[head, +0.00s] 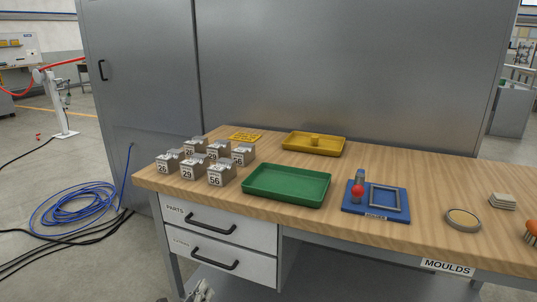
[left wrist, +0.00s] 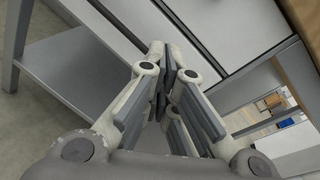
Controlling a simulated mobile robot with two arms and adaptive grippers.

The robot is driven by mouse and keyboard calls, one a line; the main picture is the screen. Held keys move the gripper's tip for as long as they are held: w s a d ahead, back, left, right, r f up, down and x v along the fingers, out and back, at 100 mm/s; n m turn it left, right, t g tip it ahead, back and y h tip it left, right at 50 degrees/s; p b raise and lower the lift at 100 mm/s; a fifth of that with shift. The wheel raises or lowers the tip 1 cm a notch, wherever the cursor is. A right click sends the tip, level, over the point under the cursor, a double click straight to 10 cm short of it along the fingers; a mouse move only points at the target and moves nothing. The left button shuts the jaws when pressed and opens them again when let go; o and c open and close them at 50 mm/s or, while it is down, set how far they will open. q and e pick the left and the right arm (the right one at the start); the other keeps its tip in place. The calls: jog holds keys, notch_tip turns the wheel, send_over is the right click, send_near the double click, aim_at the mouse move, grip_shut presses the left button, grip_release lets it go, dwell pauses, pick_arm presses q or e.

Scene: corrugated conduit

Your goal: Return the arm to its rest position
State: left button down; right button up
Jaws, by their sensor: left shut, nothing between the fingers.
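My left gripper (head: 203,290) shows at the bottom edge of the head view, low in front of the workbench (head: 455,262) and below its drawers (head: 212,237). Only its tip is in that view. In the left wrist view my left gripper (left wrist: 170,72) has its fingers together with nothing held between them. Beyond the fingers are the pale drawer fronts (left wrist: 235,28) and a grey lower shelf (left wrist: 85,70). My right gripper is in neither view.
On the bench are several numbered metal blocks (head: 221,174), a green tray (head: 287,184), a yellow tray (head: 314,144) and a blue fixture (head: 376,214). A grey cabinet (head: 350,70) stands behind. Blue hose (head: 75,207) and black cables lie on the floor at left.

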pick_arm(q)
jog(key=s+a+f+n+g+y, duration=0.2)
jog(key=s+a+f+n+g, duration=0.15)
jog(key=s+f+n, duration=0.65)
jog(key=s+a+f+n+g+y, duration=0.2)
jog(key=s+f+n+g, duration=0.3)
jog(key=f+n, duration=0.5)
jog(key=s+d+f+n+g+h, duration=0.1)
jog(key=s+d+f+n+g, duration=0.1)
jog(key=s+f+n, duration=0.5)
jog(key=s+d+f+n+g, duration=0.1)
jog(key=s+f+n+g, duration=0.2)
jog(key=s, duration=0.9)
jog(key=s+a+f+g+p, duration=0.2)
jog(key=s+p, duration=1.4)
jog(key=s, duration=0.2)
jog(key=shift+s, duration=0.2)
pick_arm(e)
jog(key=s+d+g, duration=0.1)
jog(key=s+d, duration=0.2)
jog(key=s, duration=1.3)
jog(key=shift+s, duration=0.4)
